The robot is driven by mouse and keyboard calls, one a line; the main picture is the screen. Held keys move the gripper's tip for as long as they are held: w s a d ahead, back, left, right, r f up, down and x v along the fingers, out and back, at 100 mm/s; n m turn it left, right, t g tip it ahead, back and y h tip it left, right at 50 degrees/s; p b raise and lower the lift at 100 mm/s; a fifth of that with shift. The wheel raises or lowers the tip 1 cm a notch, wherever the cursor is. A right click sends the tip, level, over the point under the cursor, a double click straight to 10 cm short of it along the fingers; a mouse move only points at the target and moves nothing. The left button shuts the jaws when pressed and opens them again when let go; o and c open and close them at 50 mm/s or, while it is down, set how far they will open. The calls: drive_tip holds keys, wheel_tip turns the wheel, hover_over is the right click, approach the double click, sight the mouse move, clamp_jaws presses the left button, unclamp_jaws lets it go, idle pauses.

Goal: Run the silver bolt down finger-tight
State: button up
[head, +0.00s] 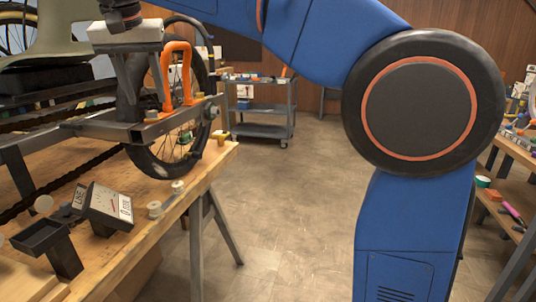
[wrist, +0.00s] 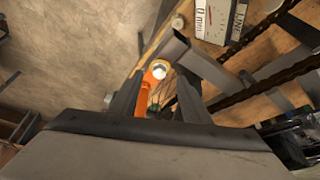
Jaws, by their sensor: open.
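My gripper (head: 146,98) is open and points down over the trike frame (head: 125,131) at the upper left of the head view. In the wrist view my gripper's two dark fingers (wrist: 160,82) stand apart. An orange bracket (wrist: 150,92) shows between them, with a bright round silver piece, seemingly the silver bolt (wrist: 160,71), at its end. The orange bracket (head: 180,72) rises beside the fingers in the head view. I cannot tell whether the fingers touch the bolt. Its threads and seating are hidden.
A gauge box (head: 108,207) and a dark tray on a stand (head: 42,237) are on the wooden bench (head: 150,240). Small pale cylinders (head: 155,209) lie near its edge. The wheel (head: 172,165) is close behind the bracket. The floor (head: 285,210) to the right is clear.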

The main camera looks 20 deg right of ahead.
drive_tip(key=d+v, duration=0.1)
drive_tip(key=v, duration=1.2)
drive_tip(key=s+d+f+n, duration=0.2)
drive_tip(key=d+f, duration=0.9)
drive_tip(key=d, duration=0.3)
drive_tip(key=s+d+f, duration=0.4)
drive_tip(key=d+f, duration=0.1)
drive_tip(key=f, duration=0.2)
drive_tip(key=s+d+f, duration=0.4)
drive_tip(key=f, duration=0.3)
drive_tip(key=shift+d+f+y, duration=0.35)
drive_tip(key=shift+d+y, duration=0.05)
